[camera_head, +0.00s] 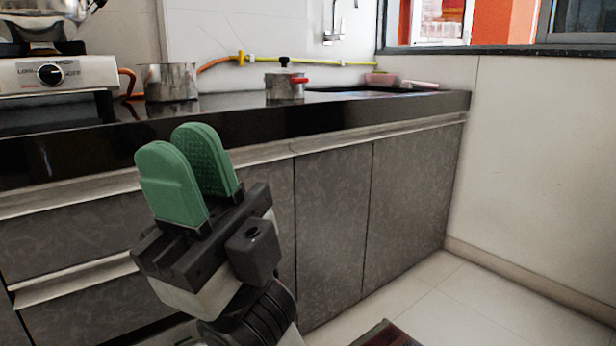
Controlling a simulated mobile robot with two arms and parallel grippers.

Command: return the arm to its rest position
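My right gripper (179,136) rises from the bottom of the head view, with its two green fingers pointing up and a little left. A gap shows between the fingers, and the textured inner face of the far finger is visible. Nothing is between them, so the gripper is open and empty. It appears in front of the grey cabinet fronts, with its fingertips overlapping the dark counter edge in the picture. Whether it touches the counter cannot be told for sure, but no contact shows. My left gripper is not in view.
The dark counter (225,122) holds a stove (75,75), a metal pot (168,83) and a small lidded pot with red handles (285,86). Grey cabinets (330,225) stand below. Tiled floor (465,300) is open at right; a dark mat (385,335) lies at the bottom edge.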

